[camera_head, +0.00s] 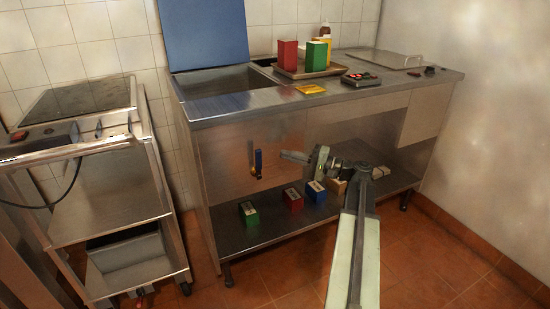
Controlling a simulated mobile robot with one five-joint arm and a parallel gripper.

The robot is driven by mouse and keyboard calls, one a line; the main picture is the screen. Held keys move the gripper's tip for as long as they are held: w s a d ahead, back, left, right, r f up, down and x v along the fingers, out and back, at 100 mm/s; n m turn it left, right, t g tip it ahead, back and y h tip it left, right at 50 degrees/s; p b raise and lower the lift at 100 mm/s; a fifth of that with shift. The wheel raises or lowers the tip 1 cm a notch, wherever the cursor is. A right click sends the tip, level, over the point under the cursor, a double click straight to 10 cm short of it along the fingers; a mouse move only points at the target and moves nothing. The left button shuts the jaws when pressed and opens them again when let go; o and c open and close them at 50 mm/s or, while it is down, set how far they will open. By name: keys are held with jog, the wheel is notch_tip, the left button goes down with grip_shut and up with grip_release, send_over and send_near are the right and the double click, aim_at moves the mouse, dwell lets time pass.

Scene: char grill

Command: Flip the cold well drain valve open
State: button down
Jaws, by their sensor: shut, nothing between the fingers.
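The cold well (222,82) is a steel basin in the left part of the steel counter, with a blue lid (203,35) standing open behind it. My gripper (284,154) is shut and empty. It points left toward the valve and appears just to its right in the picture. I cannot tell the depth gap between them or whether they touch.
The lower shelf (270,229) holds a green box (249,214), a red box (293,198) and a blue box (315,191). A tray (302,71) with boxes stands on the counter. A steel cart (110,195) is at left. The tiled floor in front is clear.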

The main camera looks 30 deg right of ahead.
jog(key=v, duration=0.8)
jog(key=shift+r, duration=0.25)
jog(key=w+a+f+n+g+h, duration=0.1)
jog(key=w+a+f+n+g, duration=0.2)
jog(key=a+f, duration=0.6)
jog(key=w+a+f+n+g, duration=0.1)
jog(key=w+a+f+g, duration=0.35)
jog(key=a, duration=0.85)
jog(key=s+a+f+n+g+h, duration=0.4)
jog(key=a+f+h, duration=0.15)
jog(key=a, duration=0.35)
jog(key=s+a+f+n+g+h, duration=0.35)
jog(key=a+f+h, duration=0.2)
jog(key=a, duration=0.35)
notch_tip(320, 180, up, 37)
jog(key=y+p, duration=0.1)
jog(key=p, duration=3.7)
jog(key=shift+w+d, duration=0.25)
jog(key=shift+d, duration=0.05)
jog(key=shift+f, duration=0.2)
